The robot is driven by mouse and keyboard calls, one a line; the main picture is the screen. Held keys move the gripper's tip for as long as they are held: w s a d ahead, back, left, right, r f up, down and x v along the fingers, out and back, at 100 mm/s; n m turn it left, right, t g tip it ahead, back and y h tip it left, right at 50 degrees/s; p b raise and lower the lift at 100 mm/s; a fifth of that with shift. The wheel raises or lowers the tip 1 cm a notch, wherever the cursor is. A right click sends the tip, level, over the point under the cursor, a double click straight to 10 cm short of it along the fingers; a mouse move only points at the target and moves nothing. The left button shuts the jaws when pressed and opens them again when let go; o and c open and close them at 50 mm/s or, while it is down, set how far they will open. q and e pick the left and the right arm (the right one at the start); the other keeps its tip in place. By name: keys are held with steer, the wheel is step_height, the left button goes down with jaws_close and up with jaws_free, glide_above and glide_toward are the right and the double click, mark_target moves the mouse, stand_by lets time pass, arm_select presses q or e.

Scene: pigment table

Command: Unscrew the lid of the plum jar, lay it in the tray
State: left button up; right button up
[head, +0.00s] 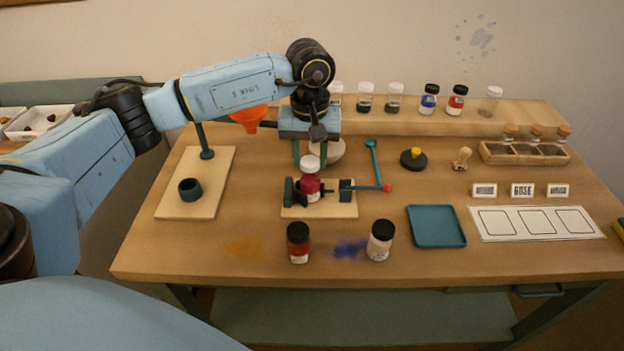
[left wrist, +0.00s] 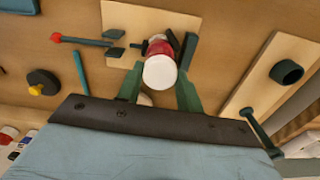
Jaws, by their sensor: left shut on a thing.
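The plum jar (head: 310,186) stands upright in a small vise (head: 289,191) on a pale board, with its white lid (head: 309,162) at its top. My left gripper (head: 309,158) comes down from above and is shut on the lid. In the left wrist view the white lid (left wrist: 160,72) sits between the two green fingertips (left wrist: 159,84), with the red-purple jar (left wrist: 161,47) behind it. I cannot tell whether the lid is still threaded on. The empty teal tray (head: 436,226) lies to the right of the vise. My right gripper is not in view.
Two dark-lidded jars, one red (head: 298,244) and one pale (head: 380,240), stand in front of the vise. A teal spoon (head: 373,160) lies behind the vise handle (head: 386,187). An orange funnel (head: 249,117) on a stand is at left. Several jars line the back shelf.

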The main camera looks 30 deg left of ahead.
mark_target(310, 161)
arm_select(q)
steer(key=shift+r, duration=0.15)
steer(key=shift+r+p, duration=1.45)
steer(key=shift+r, duration=0.95)
